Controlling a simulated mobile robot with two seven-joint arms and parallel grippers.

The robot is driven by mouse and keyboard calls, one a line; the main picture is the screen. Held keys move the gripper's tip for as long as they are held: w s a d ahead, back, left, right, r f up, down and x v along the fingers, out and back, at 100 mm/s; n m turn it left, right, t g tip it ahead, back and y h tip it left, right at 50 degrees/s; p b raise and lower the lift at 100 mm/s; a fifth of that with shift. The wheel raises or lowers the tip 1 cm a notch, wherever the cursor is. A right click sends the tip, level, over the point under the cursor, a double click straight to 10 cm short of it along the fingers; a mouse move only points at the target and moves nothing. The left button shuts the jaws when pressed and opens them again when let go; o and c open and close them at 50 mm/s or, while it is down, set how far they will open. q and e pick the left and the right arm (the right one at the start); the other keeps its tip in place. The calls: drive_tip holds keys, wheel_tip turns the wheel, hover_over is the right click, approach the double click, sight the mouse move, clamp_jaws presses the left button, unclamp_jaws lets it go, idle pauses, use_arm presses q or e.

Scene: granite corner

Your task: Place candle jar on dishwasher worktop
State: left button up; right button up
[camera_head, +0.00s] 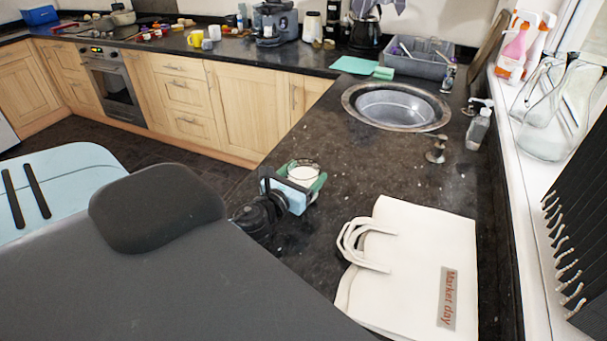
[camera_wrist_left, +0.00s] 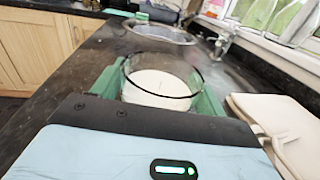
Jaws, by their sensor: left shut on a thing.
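The candle jar (camera_head: 303,173) is a clear glass with white wax; it also shows upright in the left wrist view (camera_wrist_left: 158,88). My left gripper (camera_head: 301,180) is shut on it, with green fingers on either side of the glass (camera_wrist_left: 160,95). No mark shows which stretch is the dishwasher's. My right gripper is not in view.
A white "Market day" bag (camera_head: 415,255) lies just right of the jar. Beyond are the round sink (camera_head: 396,108), a metal fitting (camera_head: 436,150) and a soap bottle (camera_head: 479,130). Bare stone lies between jar and sink. A black rack (camera_head: 580,215) stands at the far right.

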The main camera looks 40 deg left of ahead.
use_arm(q)
drive_tip(key=shift+f, duration=0.1)
drive_tip(key=o, duration=1.2)
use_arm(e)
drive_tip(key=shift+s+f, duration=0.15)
use_arm(q)
drive_tip(key=shift+r, duration=0.2)
drive_tip(key=s, duration=0.3)
drive_tip(key=s+d+b, duration=0.1)
drive_tip(key=s, duration=0.6)
drive_tip(key=shift+s+d+f, duration=0.2)
drive_tip(key=shift+s+d, duration=0.15)
drive_tip(key=shift+s, duration=0.05)
drive_tip(key=shift+s+d+r, duration=0.1)
drive_tip(key=shift+s+r, duration=0.05)
drive_tip(key=shift+s, duration=0.4)
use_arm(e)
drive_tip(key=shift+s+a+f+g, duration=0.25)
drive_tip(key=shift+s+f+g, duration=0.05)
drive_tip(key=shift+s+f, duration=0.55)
